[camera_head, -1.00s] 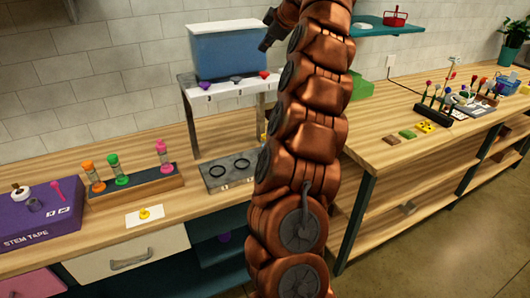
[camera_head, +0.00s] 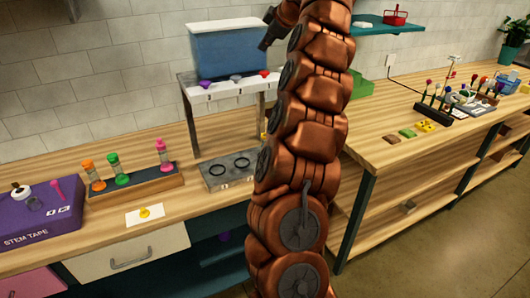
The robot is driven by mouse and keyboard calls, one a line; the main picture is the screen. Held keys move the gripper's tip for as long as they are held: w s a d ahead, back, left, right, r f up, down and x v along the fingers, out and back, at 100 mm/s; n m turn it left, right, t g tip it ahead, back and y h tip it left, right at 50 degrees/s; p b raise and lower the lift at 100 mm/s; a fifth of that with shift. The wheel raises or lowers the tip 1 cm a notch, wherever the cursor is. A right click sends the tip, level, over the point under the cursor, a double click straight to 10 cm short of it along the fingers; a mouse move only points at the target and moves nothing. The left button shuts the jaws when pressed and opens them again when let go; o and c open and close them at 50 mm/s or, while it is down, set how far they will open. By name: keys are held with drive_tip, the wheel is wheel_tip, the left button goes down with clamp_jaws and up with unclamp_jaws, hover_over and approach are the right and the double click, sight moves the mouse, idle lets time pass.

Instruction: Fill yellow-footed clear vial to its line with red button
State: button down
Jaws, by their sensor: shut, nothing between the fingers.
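The dispenser is a blue tank (camera_head: 228,50) on a white shelf stand, with a purple button (camera_head: 206,85), a grey button (camera_head: 236,78) and a red button (camera_head: 264,73) along its front. My gripper (camera_head: 265,42) is small and dark at the top, to the right of the tank, and appears shut and empty. A small yellow piece (camera_head: 144,212) lies on a white card at the counter front; I cannot tell whether it belongs to a vial. A sliver of yellow (camera_head: 263,137) shows at the left edge of my arm, which hides the rest. No clear vial with a yellow foot is plainly visible.
A grey plate with black rings (camera_head: 228,168) lies below the dispenser. A rack (camera_head: 140,190) holds orange, green and pink vials. A purple stem tape box (camera_head: 40,220) stands at left. The right counter carries flowers and small blocks. My arm covers the middle.

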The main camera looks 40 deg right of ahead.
drive_tip(key=w+a+f+g+y, duration=0.1)
drive_tip(key=a+f+g+y, duration=0.15)
drive_tip(key=a, duration=1.45)
drive_tip(key=s+a+f+m+g, duration=0.1)
drive_tip(key=s+a+f, duration=0.1)
drive_tip(key=a, duration=0.4)
drive_tip(key=s+a+f+g+y, duration=0.1)
drive_tip(key=s+a+f, duration=0.15)
drive_tip(key=a, duration=0.25)
drive_tip(key=s+a+f+m+g, duration=0.1)
drive_tip(key=s+a+f, duration=0.1)
drive_tip(key=a, duration=0.4)
drive_tip(key=s+a+f+m+g, duration=0.1)
drive_tip(key=s+a+f, duration=0.3)
drive_tip(key=s, duration=0.3)
drive_tip(key=s+a+f+m+g, duration=0.1)
drive_tip(key=s+a+f+g, duration=0.1)
drive_tip(key=s+a+f, duration=0.4)
drive_tip(key=s+f+m+g+h, duration=0.1)
drive_tip(key=s+f, duration=0.3)
drive_tip(key=s, duration=0.6)
drive_tip(key=s+f+m+g+h, duration=0.1)
drive_tip(key=s+f, duration=0.3)
drive_tip(key=s, duration=0.5)
drive_tip(key=shift+s+f+m, duration=0.35)
drive_tip(key=shift+f+m, duration=0.05)
drive_tip(key=shift+m, duration=0.3)
drive_tip(key=shift+g, duration=0.25)
